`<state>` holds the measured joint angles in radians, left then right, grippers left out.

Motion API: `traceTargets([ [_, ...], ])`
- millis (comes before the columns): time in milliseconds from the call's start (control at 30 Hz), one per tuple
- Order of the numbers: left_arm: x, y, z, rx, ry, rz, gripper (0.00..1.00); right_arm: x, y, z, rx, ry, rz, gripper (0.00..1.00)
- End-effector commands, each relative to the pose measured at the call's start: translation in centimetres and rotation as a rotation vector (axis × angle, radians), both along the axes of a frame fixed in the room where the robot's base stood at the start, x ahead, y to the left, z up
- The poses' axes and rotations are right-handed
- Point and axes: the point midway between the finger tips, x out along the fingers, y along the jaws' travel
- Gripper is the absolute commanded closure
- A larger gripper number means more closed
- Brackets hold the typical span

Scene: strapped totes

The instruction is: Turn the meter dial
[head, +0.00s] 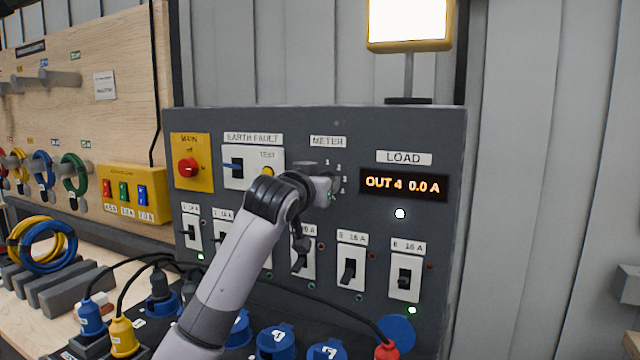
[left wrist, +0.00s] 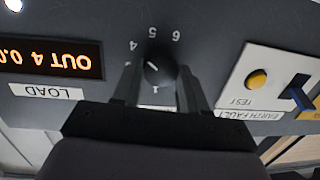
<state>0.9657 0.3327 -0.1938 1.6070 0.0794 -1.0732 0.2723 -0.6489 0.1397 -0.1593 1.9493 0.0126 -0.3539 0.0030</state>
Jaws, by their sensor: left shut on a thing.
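The meter dial (left wrist: 157,71) is a round black knob with a short white pointer line, on the grey panel in the left wrist view. That view is upside down; the pointer tilts toward the upper left, on the side of the 4. My left gripper (left wrist: 159,78) has one finger on each side of the knob and is shut on it. In the head view my left gripper (head: 325,188) is at the dial below the METER label (head: 328,142) and hides most of it. The load display (head: 403,186) reads OUT 4 0.0 A. My right gripper is not in view.
The earth fault switch with its yellow test button (left wrist: 257,80) is close beside the dial. A red main button (head: 188,167) is farther left. A row of breaker switches (head: 350,262) runs below. Plugs and cables (head: 122,335) crowd the front left.

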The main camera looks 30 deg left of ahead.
Motion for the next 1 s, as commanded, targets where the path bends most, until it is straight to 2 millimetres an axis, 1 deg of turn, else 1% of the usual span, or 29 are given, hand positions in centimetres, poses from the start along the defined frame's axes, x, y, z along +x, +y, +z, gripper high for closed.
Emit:
traceTargets([
  [100, 0.0, 0.05, -0.07, 0.116, 0.008, 0.002, 0.88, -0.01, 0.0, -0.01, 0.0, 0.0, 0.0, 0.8],
  [1000, -0.01, -0.12, -0.28, 0.961, 0.055, 0.002, 0.88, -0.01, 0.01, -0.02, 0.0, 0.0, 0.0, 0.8],
])
